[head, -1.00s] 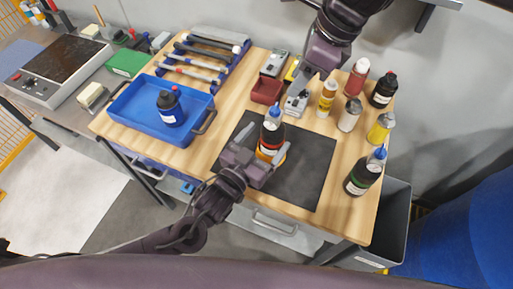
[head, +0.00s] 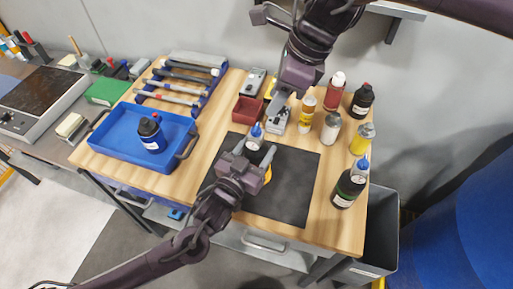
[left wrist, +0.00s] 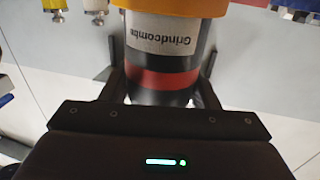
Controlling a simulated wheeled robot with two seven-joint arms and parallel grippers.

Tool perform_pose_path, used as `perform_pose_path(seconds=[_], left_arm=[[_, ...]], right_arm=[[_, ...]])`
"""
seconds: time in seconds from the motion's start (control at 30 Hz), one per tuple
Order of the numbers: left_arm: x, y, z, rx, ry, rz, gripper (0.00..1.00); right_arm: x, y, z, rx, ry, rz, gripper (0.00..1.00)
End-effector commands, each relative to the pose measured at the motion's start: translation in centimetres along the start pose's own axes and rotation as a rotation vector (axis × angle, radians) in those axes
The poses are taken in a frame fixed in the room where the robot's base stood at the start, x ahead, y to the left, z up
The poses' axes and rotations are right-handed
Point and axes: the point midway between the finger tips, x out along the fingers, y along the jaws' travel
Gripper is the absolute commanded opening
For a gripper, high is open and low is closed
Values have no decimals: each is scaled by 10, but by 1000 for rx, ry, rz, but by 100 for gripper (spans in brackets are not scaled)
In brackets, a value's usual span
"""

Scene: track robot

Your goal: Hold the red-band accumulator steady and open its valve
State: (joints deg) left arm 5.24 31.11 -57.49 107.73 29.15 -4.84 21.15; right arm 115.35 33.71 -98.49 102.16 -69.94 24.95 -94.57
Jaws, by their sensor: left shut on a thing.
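The red-band accumulator (head: 256,131) stands on the dark mat, its blue top showing above my left gripper. In the left wrist view, its dark body with a red band (left wrist: 165,79), a "Grindcombs" label and an orange part fills the space between the fingers. My left gripper (head: 254,151) is shut on its body; the gripper hides most of the body in the head view. My right gripper (head: 282,99) hangs behind and to the right of the accumulator, by a small grey device, apart from the accumulator. Its opening cannot be made out.
The dark mat (head: 296,195) has bare room right of the accumulator. A green-band bottle (head: 347,188) with a blue top stands near the right edge. Several bottles stand at the back right. A red bin (head: 247,110) is behind; a blue tray (head: 108,157) is left.

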Motion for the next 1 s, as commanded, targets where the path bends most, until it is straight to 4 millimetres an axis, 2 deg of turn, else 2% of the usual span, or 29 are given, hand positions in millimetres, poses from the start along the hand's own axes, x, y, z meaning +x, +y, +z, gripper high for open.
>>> perform_pose_path(seconds=[0.03, 0.17, 0.2, 0.47, 0.53, 0.73, 0.87, 1.0], left_arm=[[0, 0, 0, 0, 0, 0, 30], [0, 0, 0, 0, 0, 0, 13], [0, 0, 0, 0, 0, 0, 52], [0, 0, 0, 0, 0, 0, 19], [0, 0, 0, 0, 0, 0, 19], [0, 0, 0, 0, 0, 0, 19], [0, 0, 0, 0, 0, 0, 19], [0, 0, 0, 0, 0, 0, 19]], right_arm=[[0, 0, 0, 0, 0, 0, 36], [0, 0, 0, 0, 0, 0, 36], [0, 0, 0, 0, 0, 0, 36], [0, 0, 0, 0, 0, 0, 36], [0, 0, 0, 3, 1, 0, 45], [0, 0, 6, 149, 36, 4, 45], [-2, -1, 13, 394, 93, -5, 45], [-4, -2, 22, 716, 162, -42, 45]])
